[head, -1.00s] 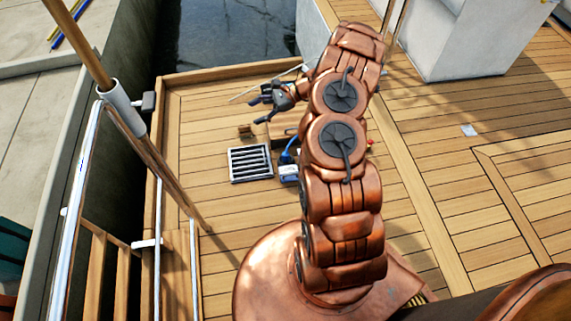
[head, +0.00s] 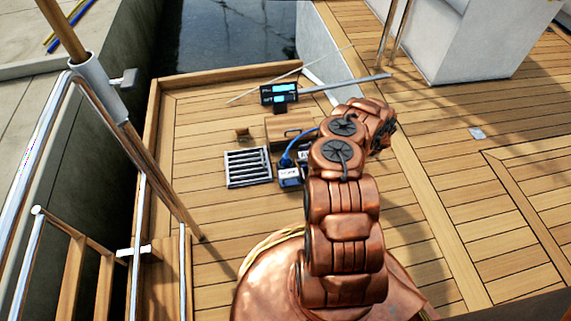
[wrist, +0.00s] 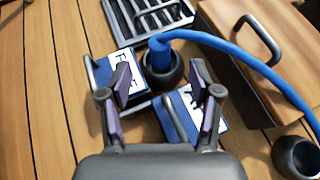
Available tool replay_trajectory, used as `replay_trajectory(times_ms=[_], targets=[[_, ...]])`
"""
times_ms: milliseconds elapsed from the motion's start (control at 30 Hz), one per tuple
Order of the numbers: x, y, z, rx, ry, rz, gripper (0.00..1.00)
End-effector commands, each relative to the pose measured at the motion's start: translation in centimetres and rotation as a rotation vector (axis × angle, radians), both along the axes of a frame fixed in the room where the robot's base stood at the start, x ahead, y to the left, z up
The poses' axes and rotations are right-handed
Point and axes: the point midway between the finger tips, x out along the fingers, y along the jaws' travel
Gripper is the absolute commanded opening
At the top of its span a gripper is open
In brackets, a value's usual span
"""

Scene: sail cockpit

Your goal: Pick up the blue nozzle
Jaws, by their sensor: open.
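The blue nozzle (wrist: 160,55) stands in a round black holder (wrist: 166,75) in the wrist view, with a blue hose curving away to the right. In the head view the blue nozzle (head: 287,160) is small, beside the grate. My gripper (wrist: 163,80) is open and empty in the wrist view, its two purple-padded fingers spread to either side of the line toward the nozzle. I cannot tell how far the nozzle lies beyond the fingertips. In the head view the gripper is hidden behind my arm.
Two blue boxes with white labels, one left (wrist: 122,72) and one right (wrist: 180,112), sit by the holder. Behind are a slatted grate (wrist: 148,18) and a wooden lid with handle (wrist: 235,45). Another black cup (wrist: 296,157) stands at right. A lit display (head: 279,93) stands farther back.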

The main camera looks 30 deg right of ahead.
Motion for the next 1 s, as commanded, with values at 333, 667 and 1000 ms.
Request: replay_trajectory(times_ms=[333,667,1000], targets=[[1.7,1.8,-1.6,0.003,0.000,0.001,0.63],[3.9,4.0,-3.0,0.001,0.001,0.000,0.63],[3.9,4.0,-2.9,0.000,0.000,0.001,0.46]])
